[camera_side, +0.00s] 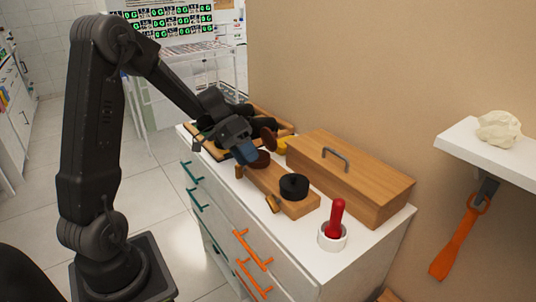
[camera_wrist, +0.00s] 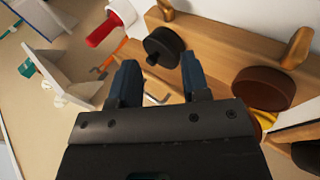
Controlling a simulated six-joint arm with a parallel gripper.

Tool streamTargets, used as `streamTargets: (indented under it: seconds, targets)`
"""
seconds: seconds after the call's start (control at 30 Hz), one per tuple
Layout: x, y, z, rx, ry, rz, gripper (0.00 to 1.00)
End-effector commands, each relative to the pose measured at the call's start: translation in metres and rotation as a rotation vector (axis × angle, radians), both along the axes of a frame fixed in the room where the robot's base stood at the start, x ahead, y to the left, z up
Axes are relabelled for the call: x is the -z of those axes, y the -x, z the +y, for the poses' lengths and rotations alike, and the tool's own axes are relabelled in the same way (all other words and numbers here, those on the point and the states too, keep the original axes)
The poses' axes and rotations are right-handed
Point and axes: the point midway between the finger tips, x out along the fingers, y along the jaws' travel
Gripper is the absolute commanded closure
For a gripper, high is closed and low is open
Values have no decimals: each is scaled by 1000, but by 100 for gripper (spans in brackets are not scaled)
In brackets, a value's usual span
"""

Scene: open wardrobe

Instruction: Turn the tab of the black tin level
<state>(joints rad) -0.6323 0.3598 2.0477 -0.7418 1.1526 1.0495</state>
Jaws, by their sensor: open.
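The black tin (camera_side: 294,187) sits near the front end of a wooden board (camera_side: 300,206) on the white-topped chest. It also shows in the wrist view (camera_wrist: 168,43), beyond my fingertips and between their lines. A small dark nub, perhaps its tab, shows at its lower edge there; its angle is too small to tell. My gripper (camera_side: 243,157) is open and empty. In the side view it is at the brown tin (camera_side: 262,158), behind and left of the black tin; I cannot tell whether it touches. The wrist view shows both fingers (camera_wrist: 157,72) apart, with nothing between them.
A wooden box (camera_side: 370,172) with a grey handle stands right of the board. A red-handled tool (camera_side: 337,215) stands in a white cup (camera_side: 323,241) at the front. Brass pieces (camera_side: 272,203) stick out from the board's side.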

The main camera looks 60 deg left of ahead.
Motion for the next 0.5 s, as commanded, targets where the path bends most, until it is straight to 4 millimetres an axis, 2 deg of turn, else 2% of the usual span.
streamTargets:
  seconds: [0.27,0.5]
  targets:
    - [0,-22,5,92,-33,145,57]
    - [28,-22,-18,99,-33,162,57]
